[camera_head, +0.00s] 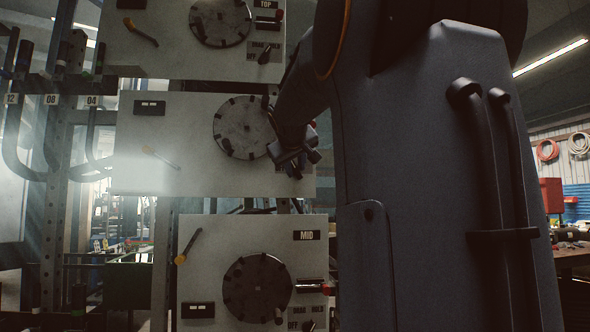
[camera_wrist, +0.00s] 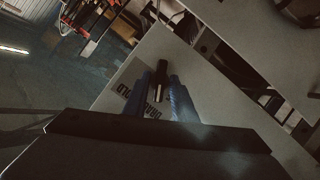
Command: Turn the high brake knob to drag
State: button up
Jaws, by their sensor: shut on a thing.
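The middle panel (camera_head: 190,168) in the head view carries a round dial (camera_head: 243,127); its name label is not visible. My gripper (camera_head: 296,158) is at its lower right corner, and my arm covers part of that side. In the wrist view, my blue fingers (camera_wrist: 163,97) are shut on a black brake knob (camera_wrist: 160,76), one finger on each side. A pale mark shows on the knob. Dark drag and hold lettering (camera_wrist: 141,100) is printed upside down beside it. The knob's exact setting is hard to tell, and it is hidden in the head view.
The TOP panel (camera_head: 150,60) above has a similar knob (camera_head: 265,54). The MID panel (camera_head: 205,255) is below, with a dial (camera_head: 257,288) and a red-marked handle (camera_head: 313,286). Bent pipes and rack posts stand at left. A workbench (camera_head: 572,250) is at right.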

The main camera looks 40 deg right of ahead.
jog(key=o, duration=0.7)
jog(key=b+v, duration=0.1)
jog(key=v, duration=0.6)
jog(key=shift+s+a+b, duration=0.2)
jog(key=shift+a+b, duration=0.1)
jog(key=shift+b, duration=0.05)
jog(key=shift+r, duration=0.1)
